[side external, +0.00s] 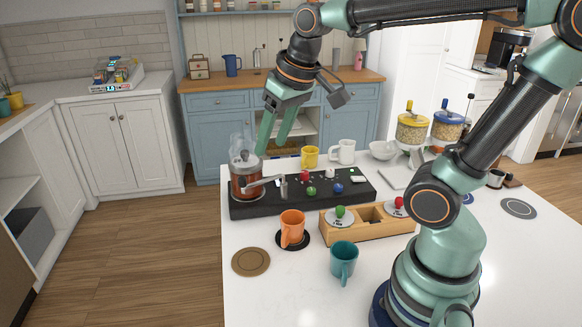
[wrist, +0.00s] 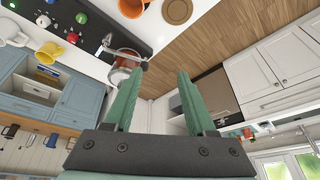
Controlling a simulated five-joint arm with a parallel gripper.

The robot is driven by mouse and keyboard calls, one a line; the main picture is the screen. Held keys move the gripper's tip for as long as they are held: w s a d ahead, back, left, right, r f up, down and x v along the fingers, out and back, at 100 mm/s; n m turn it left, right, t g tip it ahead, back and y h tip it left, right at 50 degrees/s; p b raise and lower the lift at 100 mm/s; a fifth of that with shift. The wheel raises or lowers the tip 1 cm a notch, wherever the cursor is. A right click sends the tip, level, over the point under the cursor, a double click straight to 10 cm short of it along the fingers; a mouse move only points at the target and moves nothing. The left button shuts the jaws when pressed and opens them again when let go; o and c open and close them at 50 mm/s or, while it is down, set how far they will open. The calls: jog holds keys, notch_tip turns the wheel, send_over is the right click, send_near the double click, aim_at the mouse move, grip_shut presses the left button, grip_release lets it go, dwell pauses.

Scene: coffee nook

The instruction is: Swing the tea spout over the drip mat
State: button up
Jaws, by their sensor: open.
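In the side view, a glass tea dispenser (side external: 245,185) with reddish-brown tea stands at the left end of a black base (side external: 330,199). Its silver spout (side external: 265,181) points right over the base. My gripper (side external: 272,147) is open and empty, above and slightly right of the dispenser. In the wrist view, my gripper (wrist: 157,75) shows both green fingers apart, with the dispenser (wrist: 122,72) and spout (wrist: 125,54) beyond the left finger. A brown round mat (side external: 250,262) lies bare in front. A dark mat (side external: 278,243) lies under an orange mug (side external: 292,226). I cannot tell which is the drip mat.
Red, green and blue knobs (side external: 311,190) sit on the base. A teal mug (side external: 343,259) and a wooden box (side external: 365,232) stand in front of it. A yellow mug (side external: 309,157) and white mug (side external: 343,151) stand behind.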

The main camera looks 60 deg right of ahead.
jog(key=w+d+m+g, duration=0.2)
jog(key=w, duration=0.6)
jog(key=m+g, duration=0.2)
send_near(242, 178)
notch_tip(242, 178, down, 9)
jog(key=shift+w+d+r, duration=0.1)
jog(key=shift+w+r, duration=0.05)
grip_shut()
dwell(1.3)
